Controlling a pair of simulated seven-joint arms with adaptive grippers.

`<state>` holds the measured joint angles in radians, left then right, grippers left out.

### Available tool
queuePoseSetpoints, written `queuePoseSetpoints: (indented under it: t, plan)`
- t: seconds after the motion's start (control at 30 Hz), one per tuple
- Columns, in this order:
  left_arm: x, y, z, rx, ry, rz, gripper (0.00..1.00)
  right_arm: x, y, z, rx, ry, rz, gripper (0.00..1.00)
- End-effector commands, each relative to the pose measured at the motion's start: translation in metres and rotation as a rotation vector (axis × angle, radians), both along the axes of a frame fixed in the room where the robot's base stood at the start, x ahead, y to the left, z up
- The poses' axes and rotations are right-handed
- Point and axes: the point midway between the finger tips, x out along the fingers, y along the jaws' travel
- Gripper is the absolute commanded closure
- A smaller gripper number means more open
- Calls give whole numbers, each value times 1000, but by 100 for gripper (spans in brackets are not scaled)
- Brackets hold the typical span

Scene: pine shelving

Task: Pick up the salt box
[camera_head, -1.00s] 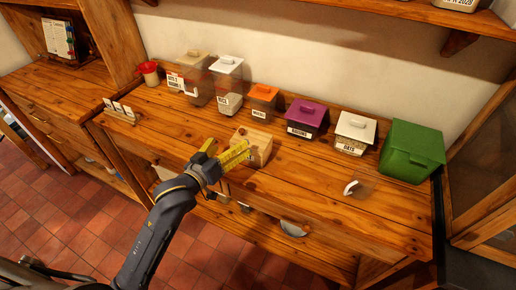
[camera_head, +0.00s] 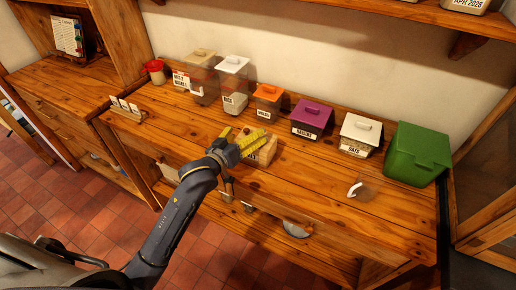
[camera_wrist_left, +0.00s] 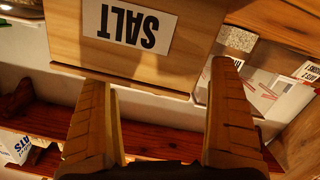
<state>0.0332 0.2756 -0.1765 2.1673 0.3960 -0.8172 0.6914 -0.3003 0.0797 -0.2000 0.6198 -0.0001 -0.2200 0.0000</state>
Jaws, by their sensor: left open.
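The salt box (camera_head: 267,153) is a small pale wooden box on the shelf top, near its front edge, partly hidden behind my left gripper (camera_head: 249,142) in the head view. In the left wrist view, the salt box (camera_wrist_left: 190,42) fills the upper middle, with its white SALT label upside down. My left gripper (camera_wrist_left: 160,78) is open there, its two yellow fingers spread on either side below the box. Nothing is between the fingers, and I cannot tell whether they touch the box. My right gripper is not in view.
Behind the salt box stands a row of lidded containers: a white-lidded one (camera_head: 233,88), an orange-lidded one (camera_head: 267,104), a purple-lidded one (camera_head: 310,121) and a white-lidded oats box (camera_head: 357,139). A green bin (camera_head: 416,155) is at right. A clear scoop (camera_head: 363,190) lies in front.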

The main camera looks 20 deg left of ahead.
Motion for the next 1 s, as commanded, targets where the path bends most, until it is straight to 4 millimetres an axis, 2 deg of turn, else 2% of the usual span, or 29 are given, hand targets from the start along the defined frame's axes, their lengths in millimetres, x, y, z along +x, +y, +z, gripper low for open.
queuePoseSetpoints:
  t: [0.13, 0.9, 1.0]
  plan:
    - [0, 0, 0, 0, 0, 0, 9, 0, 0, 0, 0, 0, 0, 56]
    - [-1, -1, -3, 2, 6, -1, 99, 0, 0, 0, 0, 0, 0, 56]
    - [-1, -1, -4, 4, 7, -1, 100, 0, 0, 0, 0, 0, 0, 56]
